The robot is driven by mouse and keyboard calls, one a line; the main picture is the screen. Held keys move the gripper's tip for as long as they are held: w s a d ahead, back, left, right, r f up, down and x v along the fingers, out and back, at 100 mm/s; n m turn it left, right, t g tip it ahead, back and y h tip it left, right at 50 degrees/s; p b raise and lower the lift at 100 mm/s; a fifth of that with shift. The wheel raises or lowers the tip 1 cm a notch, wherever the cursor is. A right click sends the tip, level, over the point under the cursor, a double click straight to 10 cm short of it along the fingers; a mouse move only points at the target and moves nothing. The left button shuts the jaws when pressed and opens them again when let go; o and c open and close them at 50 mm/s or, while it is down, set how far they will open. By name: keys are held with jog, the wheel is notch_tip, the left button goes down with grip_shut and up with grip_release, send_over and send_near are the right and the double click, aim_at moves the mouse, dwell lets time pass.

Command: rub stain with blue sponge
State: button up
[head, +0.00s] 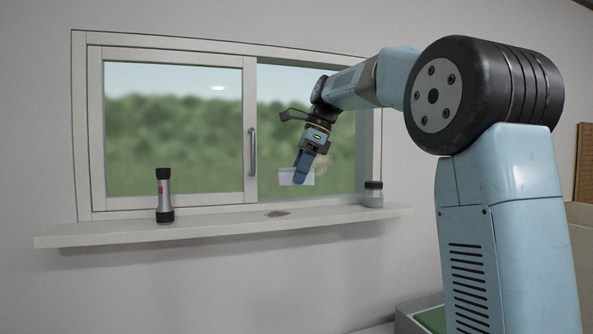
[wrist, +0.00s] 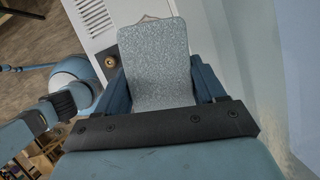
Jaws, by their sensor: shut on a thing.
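My gripper (head: 300,178) is shut on the sponge and hangs in front of the right window pane. In the wrist view the sponge (wrist: 160,65) is a pale grey-blue speckled block between my two fingers, sticking out past their tips. In the head view it looks like a pale block (head: 287,177), partly covered by a finger. A faint brownish smear, seemingly the stain (head: 321,162), shows on the pane just right of the gripper. I cannot tell whether the sponge touches the glass.
The white sill (head: 225,228) runs below the window. A flashlight (head: 164,195) stands upright at its left and a small lidded jar (head: 373,194) at its right. A flat reddish-brown patch (head: 278,213) lies on the sill below my gripper. The window handle (head: 252,152) is to the left.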

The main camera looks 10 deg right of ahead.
aim_at(292, 213)
jog(key=shift+d+x, duration=0.15)
jog(key=shift+x, duration=0.6)
jog(key=shift+d+x, duration=0.15)
jog(key=shift+x, duration=0.6)
jog(key=shift+s+f, duration=0.1)
jog(key=shift+f, duration=1.25)
jog(key=shift+f, duration=0.9)
jog(key=shift+a, duration=0.1)
jog(key=shift+s+a+f, duration=0.1)
jog(key=shift+s+a, duration=0.15)
jog(key=shift+a, duration=1)
jog(key=shift+s+a, duration=0.25)
jog(key=shift+a, duration=1)
jog(key=shift+s+a, duration=0.25)
jog(key=shift+a, duration=0.95)
jog(key=shift+w+d, duration=0.25)
jog(key=shift+d, duration=0.6)
jog(key=shift+s+d, duration=0.1)
jog(key=shift+d, duration=0.85)
jog(key=shift+w+d, duration=0.3)
jog(key=shift+d, duration=0.65)
jog(key=shift+w+d, duration=0.3)
jog(key=shift+d, duration=0.7)
